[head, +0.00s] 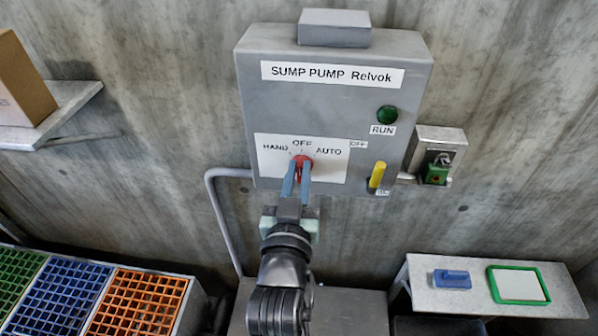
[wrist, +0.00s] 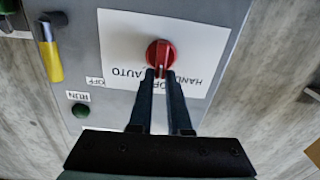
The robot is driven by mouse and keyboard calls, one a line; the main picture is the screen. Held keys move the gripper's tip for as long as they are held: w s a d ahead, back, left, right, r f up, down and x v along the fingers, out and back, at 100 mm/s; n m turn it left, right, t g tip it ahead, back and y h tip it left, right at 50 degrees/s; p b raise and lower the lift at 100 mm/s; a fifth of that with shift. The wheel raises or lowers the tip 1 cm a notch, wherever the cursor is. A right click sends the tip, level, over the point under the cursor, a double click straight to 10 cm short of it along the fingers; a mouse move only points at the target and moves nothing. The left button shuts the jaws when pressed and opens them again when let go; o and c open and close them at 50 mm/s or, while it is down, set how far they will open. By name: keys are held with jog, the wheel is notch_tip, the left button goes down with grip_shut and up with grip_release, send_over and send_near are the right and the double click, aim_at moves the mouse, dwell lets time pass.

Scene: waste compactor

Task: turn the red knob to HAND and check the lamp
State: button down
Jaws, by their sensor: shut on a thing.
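The red knob (head: 303,159) sits on a white plate (head: 332,170) marked HAND, OFF and AUTO, low on the grey SUMP PUMP Relvok box (head: 330,108). My gripper (head: 297,170) is shut on the knob from below. In the wrist view, which is upside down, the knob (wrist: 160,53) shows its round face, and its grip lies between my fingertips (wrist: 160,76). The grip appears to point at OFF; my fingers partly cover that word. The green RUN lamp (head: 387,114) looks dark; it also shows in the wrist view (wrist: 80,110).
A yellow-handled lever (head: 377,175) is right of the plate, by an OFF label. A shelf (head: 422,294) at lower right holds a blue item and a green-framed board. Coloured grids (head: 137,302) are lower left.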

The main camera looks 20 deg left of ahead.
jog(key=shift+s+a+f+n+p, duration=0.1)
jog(key=shift+a+n+p, duration=0.15)
jog(key=shift+n, duration=1.15)
jog(key=shift+a+f+n+p, duration=0.15)
jog(key=shift+n+p, duration=0.15)
jog(key=shift+n, duration=1.1)
jog(key=shift+s+a+f+n+p, duration=0.1)
jog(key=shift+a+n+p, duration=0.15)
jog(key=shift+n, duration=1.15)
jog(key=c, duration=0.9)
grip_release()
jog(key=shift+o, duration=0.2)
jog(key=b+v, duration=0.3)
jog(key=v, duration=1)
jog(key=shift+b, duration=0.3)
